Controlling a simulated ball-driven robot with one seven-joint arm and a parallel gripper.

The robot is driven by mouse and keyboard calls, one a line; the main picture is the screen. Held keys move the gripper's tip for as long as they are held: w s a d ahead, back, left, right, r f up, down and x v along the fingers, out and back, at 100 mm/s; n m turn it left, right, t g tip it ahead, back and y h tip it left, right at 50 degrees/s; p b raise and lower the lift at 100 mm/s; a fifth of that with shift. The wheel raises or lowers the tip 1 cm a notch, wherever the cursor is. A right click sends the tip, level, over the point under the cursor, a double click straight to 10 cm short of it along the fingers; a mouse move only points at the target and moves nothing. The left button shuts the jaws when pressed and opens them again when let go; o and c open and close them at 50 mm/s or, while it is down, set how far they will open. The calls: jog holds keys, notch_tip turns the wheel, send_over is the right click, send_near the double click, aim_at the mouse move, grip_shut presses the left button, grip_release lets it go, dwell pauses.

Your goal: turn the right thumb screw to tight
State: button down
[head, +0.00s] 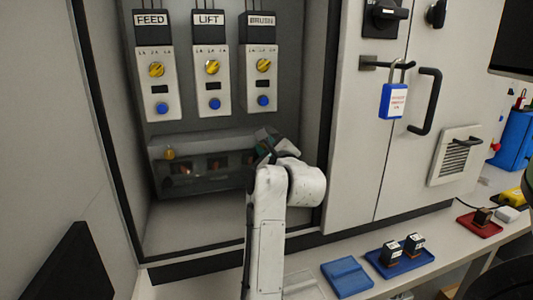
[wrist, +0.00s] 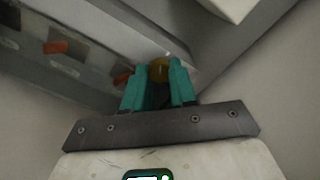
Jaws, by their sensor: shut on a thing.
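The right thumb screw (wrist: 160,72) is a round brass-coloured knob at the right end of a long grey cover (head: 207,183) low in the cabinet. My gripper (wrist: 157,66) has its teal fingers on both sides of this screw and is shut on it. In the head view my gripper (head: 266,142) and wrist hide the right screw. The left thumb screw (head: 169,153) is a small yellow knob at the cover's left end, clear of my gripper. I cannot tell how tight the right screw is.
Above the cover hang the FEED (head: 157,84), LIFT (head: 211,81) and BRUSH (head: 259,79) units with yellow knobs and blue buttons. A blue padlock (head: 394,101) hangs on the cabinet door at right. Blue trays (head: 346,277) and a red tray (head: 479,226) lie on the bench.

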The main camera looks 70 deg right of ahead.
jog(key=m, duration=0.3)
jog(key=m+b, duration=0.1)
jog(key=m, duration=0.1)
jog(key=shift+f+m+b, duration=0.2)
jog(key=shift+m+b, duration=0.1)
jog(key=shift+m, duration=0.4)
jog(key=c, duration=0.9)
grip_release()
jog(key=shift+r, duration=0.1)
